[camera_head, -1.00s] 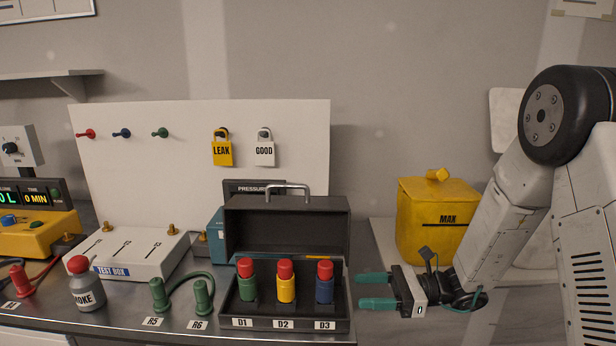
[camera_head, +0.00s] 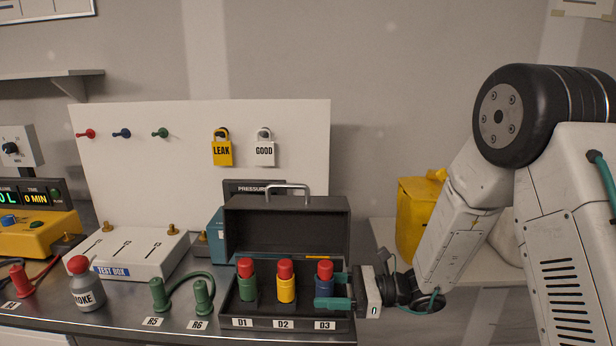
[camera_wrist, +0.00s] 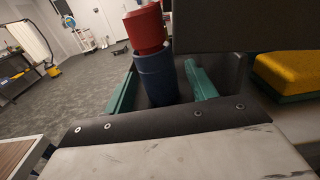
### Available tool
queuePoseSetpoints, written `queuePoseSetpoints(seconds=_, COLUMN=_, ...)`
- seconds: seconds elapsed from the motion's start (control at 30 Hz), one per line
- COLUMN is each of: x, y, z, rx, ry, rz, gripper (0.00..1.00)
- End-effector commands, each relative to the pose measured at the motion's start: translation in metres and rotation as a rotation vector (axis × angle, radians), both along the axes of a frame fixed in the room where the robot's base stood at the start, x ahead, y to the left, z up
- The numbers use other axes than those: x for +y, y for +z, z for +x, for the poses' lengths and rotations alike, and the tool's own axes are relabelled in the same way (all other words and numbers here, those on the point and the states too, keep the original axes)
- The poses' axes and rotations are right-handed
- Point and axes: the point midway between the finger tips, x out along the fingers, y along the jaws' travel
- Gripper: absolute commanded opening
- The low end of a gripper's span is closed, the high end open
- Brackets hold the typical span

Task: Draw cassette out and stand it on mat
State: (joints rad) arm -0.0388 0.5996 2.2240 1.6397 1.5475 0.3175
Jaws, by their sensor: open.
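No part in view is clearly labelled as the cassette, and I cannot make out a mat. A blue cylinder with a red cap (camera_head: 324,285) stands upright at the D3 place of an open dark case (camera_head: 262,323). My gripper (camera_head: 328,290) is open, with its green fingers around the blue cylinder. In the wrist view, the blue cylinder (camera_wrist: 157,75) stands between the two fingers, with a gap showing on the right; contact on the left is unclear. A green cylinder (camera_head: 247,286) and a yellow cylinder (camera_head: 286,288), both red-capped, stand at D1 and D2.
The case's raised lid (camera_head: 285,228) stands close behind the cylinders. Green plugs R5 (camera_head: 158,296) and R6 (camera_head: 201,298), a grey bottle (camera_head: 86,288) and a white test box (camera_head: 140,255) are left. A yellow MAX container (camera_head: 415,215) stands behind my arm.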

Motion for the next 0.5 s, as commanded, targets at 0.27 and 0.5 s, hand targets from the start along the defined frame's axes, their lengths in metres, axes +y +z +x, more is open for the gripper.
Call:
queuePoseSetpoints(seconds=0.27, x=0.0, y=0.0, z=0.0001, rx=0.0, ry=0.0, rz=0.0, gripper=0.37)
queuePoseSetpoints(seconds=0.5, x=-0.0002, y=0.0001, z=0.0002, rx=0.0, ry=0.0, rz=0.0, gripper=0.0)
